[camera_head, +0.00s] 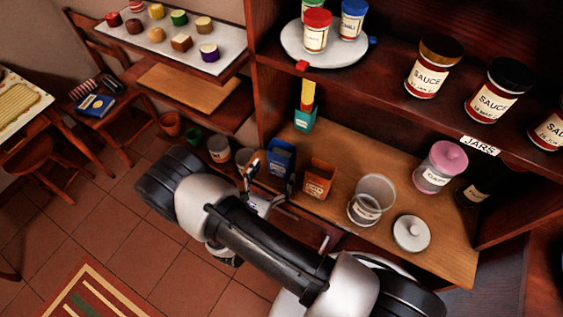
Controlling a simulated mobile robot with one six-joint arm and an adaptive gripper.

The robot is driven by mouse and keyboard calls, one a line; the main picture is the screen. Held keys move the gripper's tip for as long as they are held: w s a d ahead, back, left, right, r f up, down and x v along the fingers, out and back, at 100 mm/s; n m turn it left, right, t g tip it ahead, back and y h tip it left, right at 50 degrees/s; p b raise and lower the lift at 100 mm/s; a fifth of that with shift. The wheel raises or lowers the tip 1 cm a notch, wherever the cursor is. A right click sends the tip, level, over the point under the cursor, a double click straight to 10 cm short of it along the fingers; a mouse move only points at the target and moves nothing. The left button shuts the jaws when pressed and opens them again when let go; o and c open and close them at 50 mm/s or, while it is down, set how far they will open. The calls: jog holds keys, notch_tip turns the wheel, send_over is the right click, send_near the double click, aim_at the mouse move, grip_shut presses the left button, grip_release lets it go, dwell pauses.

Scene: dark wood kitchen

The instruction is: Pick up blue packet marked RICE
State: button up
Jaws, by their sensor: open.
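A blue packet (281,157) stands upright on the lower wooden shelf, near its front left edge. Its label is too small to read, and its lower part is partly hidden by my gripper. My gripper (271,177) is open, just in front of the blue packet, with one finger towards the left and one towards the right of it. The fingers look empty. I cannot tell whether either finger touches the packet.
An orange packet (319,178) stands close to the right of the blue one. A teal container (305,120) is behind. A clear jar (369,203), its lid (411,233) and a pink-lidded jar (440,167) stand further right. The upper shelf (388,93) overhangs.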

aim_at(287, 151)
jog(key=b+x, duration=0.2)
jog(key=x, duration=0.7)
jog(key=shift+d+r, duration=0.1)
jog(key=shift+r, duration=0.05)
jog(key=c, duration=1.2)
